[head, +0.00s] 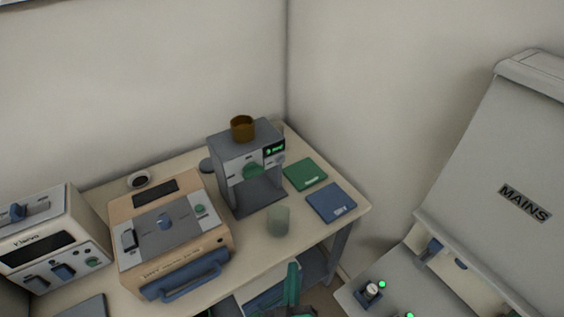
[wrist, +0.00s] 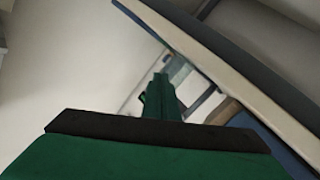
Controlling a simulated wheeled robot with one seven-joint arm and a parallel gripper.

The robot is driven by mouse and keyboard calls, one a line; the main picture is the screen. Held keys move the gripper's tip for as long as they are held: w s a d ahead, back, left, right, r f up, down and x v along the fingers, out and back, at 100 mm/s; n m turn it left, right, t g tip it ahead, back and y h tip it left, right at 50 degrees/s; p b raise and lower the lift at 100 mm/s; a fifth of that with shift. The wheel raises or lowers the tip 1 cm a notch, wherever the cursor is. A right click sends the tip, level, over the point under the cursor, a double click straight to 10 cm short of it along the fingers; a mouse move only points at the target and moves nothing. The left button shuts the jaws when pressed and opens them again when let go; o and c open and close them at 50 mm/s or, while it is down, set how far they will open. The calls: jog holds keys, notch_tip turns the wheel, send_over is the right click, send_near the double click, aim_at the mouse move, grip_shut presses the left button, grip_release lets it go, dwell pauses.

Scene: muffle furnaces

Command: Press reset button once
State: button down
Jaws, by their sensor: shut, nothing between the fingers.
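No label reading "reset" is legible, so I cannot tell which control is the reset button. A beige unit (head: 150,254) on the table has a grey top panel with a blue switch and a small green round control (head: 200,209). The white unit (head: 85,234) at the left has blue switches and a green control. A grey machine (head: 228,150) has a small green display and a green round part. My green gripper (head: 293,285) is at the table's front edge, low in the head view, apart from these controls. Its fingers (wrist: 160,95) are shut and empty in the wrist view.
A brown cup (head: 242,129) stands on the grey machine, and a translucent cup (head: 278,221) in front of it. Green (head: 306,174) and blue (head: 331,203) pads lie at the right. A grey MAINS cabinet (head: 480,165) and a panel with green lights (head: 382,284) stand further right.

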aim_at(281, 160)
jog(key=w+d+r+n+h, duration=0.1)
jog(key=w+r, duration=0.5)
jog(key=w, duration=0.3)
jog(key=w+d+r+n+t+h, duration=0.1)
jog(key=w+r+h, duration=0.1)
jog(key=w+r, duration=0.4)
jog(key=w, duration=0.4)
jog(key=shift+r+t, duration=0.2)
jog(key=shift+t, duration=0.1)
jog(key=shift+a, duration=0.1)
jog(key=w+a, duration=0.5)
jog(key=w, duration=0.2)
dwell(1.2)
jog(key=shift+w+a, duration=0.3)
jog(key=shift+w, duration=0.1)
